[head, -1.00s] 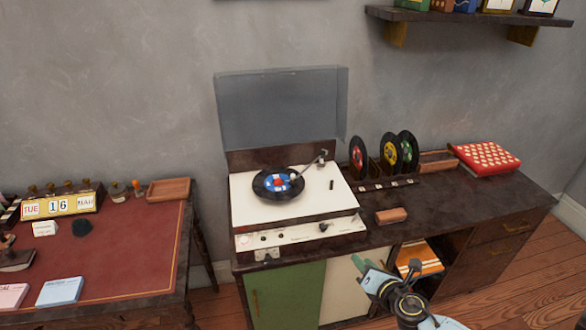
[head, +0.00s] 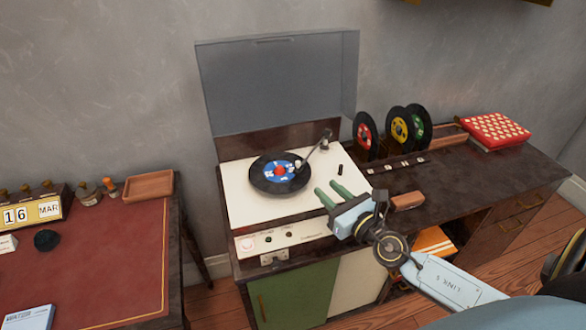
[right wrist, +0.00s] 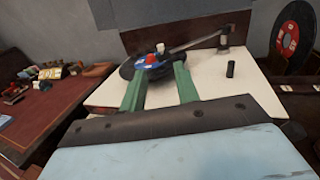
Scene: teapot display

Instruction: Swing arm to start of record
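A black record (head: 279,173) with a blue, white and red label lies on the cream turntable (head: 240,200), under a raised clear lid (head: 278,85). The silver tonearm (head: 316,150) runs from its pivot at the back right to a white head (head: 299,163) over the record's label area; I cannot tell whether it touches. My right gripper (head: 328,193) is above the front right of the deck, its green fingers apart and empty, pointing at the record. In the right wrist view the record (right wrist: 130,68) and tonearm (right wrist: 195,43) show beyond the fingertips. My left gripper is not in view.
Upright records (head: 400,130) stand in a rack right of the deck. A brown block (head: 407,201) lies close beside my right gripper. A red patterned box (head: 497,130) sits further right. A red-topped desk (head: 100,265) stands at the left. A short black post (head: 340,169) rises from the deck.

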